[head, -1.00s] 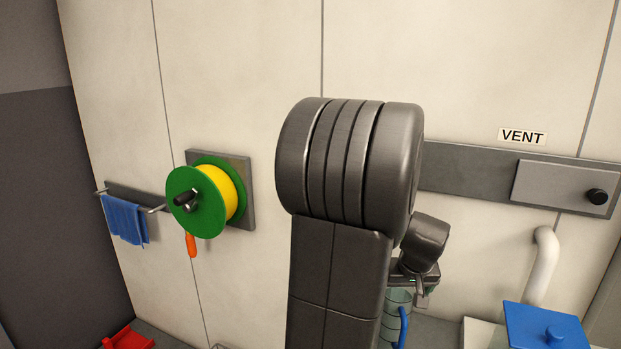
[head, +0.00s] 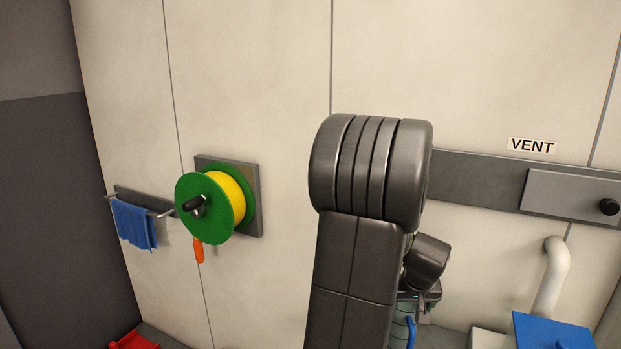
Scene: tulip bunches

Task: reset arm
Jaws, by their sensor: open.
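My arm (head: 360,240) rises in the middle of the head view, with its thick ribbed joint at the top. My gripper (head: 425,312) shows only in part, low behind the arm and under the dark wrist joint (head: 427,262). Its jaws are open, and I see nothing held in them. A clear greenish vessel (head: 401,325) with a blue handle (head: 411,333) stands just below and left of the gripper. The arm hides part of the vessel, and I cannot tell whether the gripper touches it.
A green and yellow reel (head: 212,203) with an orange end hangs on the wall, left of a grey rail. A blue towel (head: 134,225) hangs farther left. A blue lid (head: 550,332) and a white pipe (head: 553,278) are at lower right. A red object (head: 135,341) is at lower left.

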